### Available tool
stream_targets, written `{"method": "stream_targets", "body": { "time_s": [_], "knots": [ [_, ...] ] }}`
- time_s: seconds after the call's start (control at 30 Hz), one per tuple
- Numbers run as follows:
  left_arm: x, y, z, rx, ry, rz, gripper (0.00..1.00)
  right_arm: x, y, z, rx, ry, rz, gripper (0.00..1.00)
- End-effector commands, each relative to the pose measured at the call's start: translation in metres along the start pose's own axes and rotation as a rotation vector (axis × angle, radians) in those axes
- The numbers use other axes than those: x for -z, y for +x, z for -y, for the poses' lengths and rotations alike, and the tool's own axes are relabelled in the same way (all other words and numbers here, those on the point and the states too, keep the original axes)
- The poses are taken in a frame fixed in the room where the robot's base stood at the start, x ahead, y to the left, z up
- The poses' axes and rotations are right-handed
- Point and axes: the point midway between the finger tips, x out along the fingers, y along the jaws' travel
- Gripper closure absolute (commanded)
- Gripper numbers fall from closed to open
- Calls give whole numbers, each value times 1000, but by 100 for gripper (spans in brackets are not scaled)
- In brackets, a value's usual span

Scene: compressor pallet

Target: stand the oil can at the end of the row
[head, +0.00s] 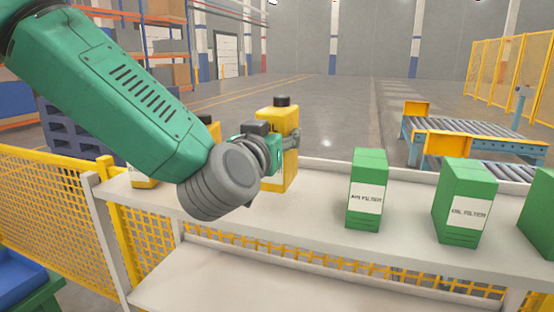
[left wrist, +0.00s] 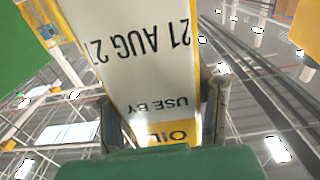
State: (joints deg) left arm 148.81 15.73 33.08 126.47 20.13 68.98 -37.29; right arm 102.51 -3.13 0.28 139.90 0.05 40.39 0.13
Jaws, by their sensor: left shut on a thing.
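The oil can (head: 287,118) is a tall yellow can with a black cap. It stands upright at the shelf (head: 318,205), near its back edge; I cannot tell whether its base touches the surface. My left gripper (head: 281,143) is shut on it around its upper part. In the left wrist view the can's white label (left wrist: 140,60) fills the middle, with upside-down print "OIL", "USE BY" and "21 AUG", between the two fingers (left wrist: 160,108). Another yellow container (head: 143,182) shows low at the left, mostly hidden behind my left arm. My right gripper is not in view.
Green boxes stand to the right on the shelf: one marked air filter (head: 368,188), one marked oil filter (head: 465,200), and another (head: 541,215) cut by the frame. The shelf between the can and the air filter box is clear. A roller conveyor (head: 470,143) stands behind.

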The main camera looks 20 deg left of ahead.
Motion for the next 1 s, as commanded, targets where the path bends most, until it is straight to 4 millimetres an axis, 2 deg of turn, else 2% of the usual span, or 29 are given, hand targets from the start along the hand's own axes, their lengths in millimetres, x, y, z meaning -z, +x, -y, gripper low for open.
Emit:
{"method": "stream_targets", "body": {
  "time_s": [0.3, 0.67, 0.7, 0.73, 0.77, 1.0],
  "knots": [
    [-36, -1, 2, 1, -2, -4, 100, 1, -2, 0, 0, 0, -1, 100],
    [-41, 0, 2, 1, -2, -6, 100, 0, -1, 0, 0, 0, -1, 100],
    [-43, -1, 2, 1, -1, -1, 45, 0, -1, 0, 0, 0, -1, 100],
    [-43, -1, 2, 1, -1, -1, 35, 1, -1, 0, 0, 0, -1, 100],
    [-43, -1, 2, 1, -1, -1, 32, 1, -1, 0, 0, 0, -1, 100],
    [-43, 0, 2, 1, -1, 0, 32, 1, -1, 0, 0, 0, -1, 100]
  ]
}}
